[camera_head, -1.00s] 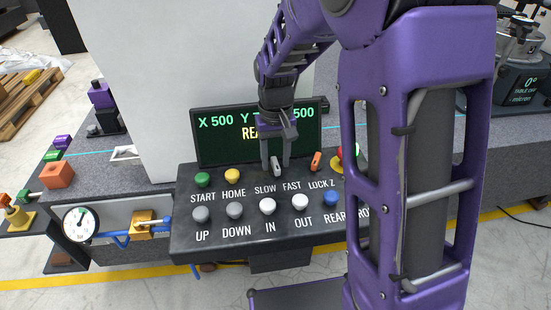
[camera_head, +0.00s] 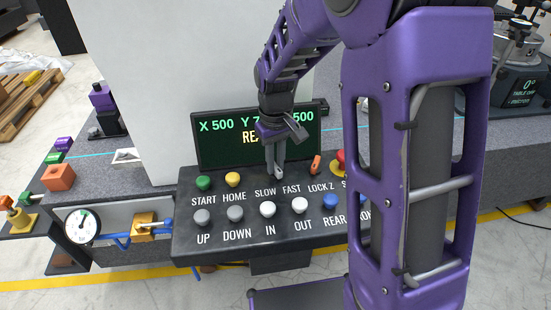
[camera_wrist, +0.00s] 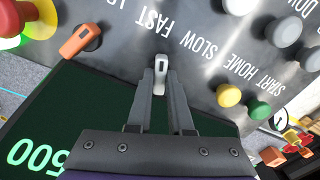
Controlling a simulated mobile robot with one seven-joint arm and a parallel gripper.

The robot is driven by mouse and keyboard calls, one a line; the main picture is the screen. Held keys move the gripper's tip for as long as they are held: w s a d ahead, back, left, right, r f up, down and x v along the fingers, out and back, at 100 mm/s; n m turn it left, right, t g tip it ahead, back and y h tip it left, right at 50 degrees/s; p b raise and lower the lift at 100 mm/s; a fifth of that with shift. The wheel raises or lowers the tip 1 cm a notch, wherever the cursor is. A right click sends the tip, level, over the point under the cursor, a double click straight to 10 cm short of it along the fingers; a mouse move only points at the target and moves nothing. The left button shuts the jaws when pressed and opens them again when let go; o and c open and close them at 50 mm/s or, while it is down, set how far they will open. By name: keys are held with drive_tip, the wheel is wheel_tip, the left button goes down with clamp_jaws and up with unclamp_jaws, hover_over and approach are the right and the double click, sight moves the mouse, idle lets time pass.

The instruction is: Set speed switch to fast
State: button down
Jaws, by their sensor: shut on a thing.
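The speed switch, a small pale grey lever (camera_wrist: 160,66), stands on the black control panel (camera_head: 190,243) above the SLOW and FAST labels. In the head view it is largely covered by my fingers. My gripper (camera_head: 275,170) reaches down from above. In the wrist view my gripper (camera_wrist: 159,88) has its two grey fingers closed in on the lever's sides, with its rounded end showing beyond the fingertips. I cannot tell for certain which label the lever leans toward.
An orange LOCK Z lever (camera_head: 316,165) is close to the right. Green START (camera_head: 203,182) and yellow HOME (camera_head: 233,179) buttons stand left. A red stop button (camera_wrist: 11,18) is beyond the orange lever. The display (camera_head: 222,150) rises behind the panel, close to my gripper.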

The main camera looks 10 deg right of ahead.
sight(276, 166)
drive_tip(key=shift+n, duration=1)
drive_tip(key=c, duration=0.8)
unclamp_jaws()
wheel_tip(276, 166, up, 18)
drive_tip(key=p, duration=0.3)
drive_tip(key=shift+f, duration=0.2)
drive_tip(key=shift+a+f, duration=0.1)
